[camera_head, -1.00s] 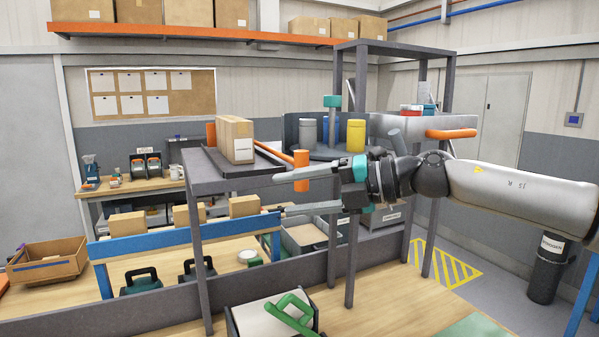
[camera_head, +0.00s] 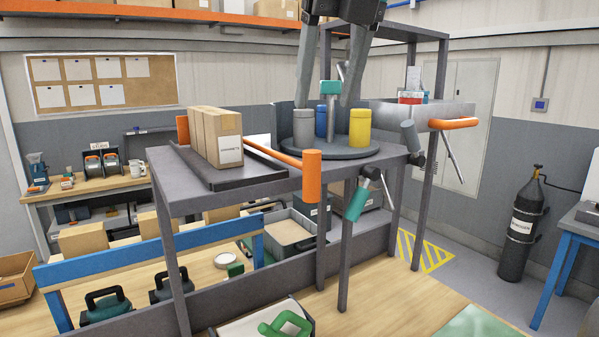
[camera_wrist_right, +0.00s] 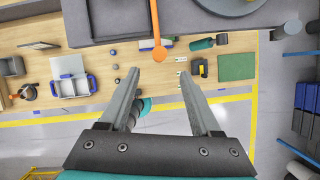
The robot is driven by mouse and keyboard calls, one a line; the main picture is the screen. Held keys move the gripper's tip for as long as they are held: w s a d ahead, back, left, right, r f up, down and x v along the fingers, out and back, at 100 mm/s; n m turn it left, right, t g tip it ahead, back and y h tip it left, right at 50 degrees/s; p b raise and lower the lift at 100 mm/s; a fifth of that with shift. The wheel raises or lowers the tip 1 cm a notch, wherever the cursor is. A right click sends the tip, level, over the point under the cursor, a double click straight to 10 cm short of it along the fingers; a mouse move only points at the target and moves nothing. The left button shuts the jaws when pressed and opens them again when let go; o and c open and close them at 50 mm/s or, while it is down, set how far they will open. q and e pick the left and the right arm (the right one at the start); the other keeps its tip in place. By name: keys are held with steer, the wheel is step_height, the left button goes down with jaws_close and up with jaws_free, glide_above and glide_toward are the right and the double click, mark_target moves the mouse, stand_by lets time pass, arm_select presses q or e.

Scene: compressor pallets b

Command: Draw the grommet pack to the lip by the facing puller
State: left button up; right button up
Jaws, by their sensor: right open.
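The grommet pack (camera_head: 217,137), tan cartons with a white label, stands upright on a dark tray (camera_head: 250,175) on the grey raised shelf (camera_head: 170,178). The facing puller (camera_head: 312,166) is an orange rod with a thick cylindrical grip past the shelf's front lip; an orange plate shows behind the pack. My right gripper (camera_head: 325,104) comes down from the top, fingers open and empty, apparently above the puller's grip. In the right wrist view the orange grip (camera_wrist_right: 159,53) lies ahead between the open fingers (camera_wrist_right: 158,78), apart from them. My left gripper is not in view.
A round turntable (camera_head: 330,150) with grey, blue and yellow canisters stands right of the pack. A grey bin with an orange handle (camera_head: 455,124) is farther right. A teal-gripped lever (camera_head: 357,204) hangs at the shelf front.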

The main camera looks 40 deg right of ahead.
glide_above(308, 176)
steer(key=s, duration=0.2)
steer(key=f, duration=0.5)
steer(key=shift+w+d, duration=0.15)
steer(key=shift+d, duration=0.15)
steer(key=p+x, duration=0.1)
steer(key=x, duration=0.7)
steer(key=shift+w+f, duration=0.15)
steer(key=shift+f, duration=0.35)
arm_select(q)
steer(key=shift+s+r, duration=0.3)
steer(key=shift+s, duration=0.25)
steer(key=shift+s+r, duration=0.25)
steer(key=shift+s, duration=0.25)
arm_select(e)
steer(key=shift+c, duration=0.2)
jaws_close()
steer(key=shift+w, duration=0.1)
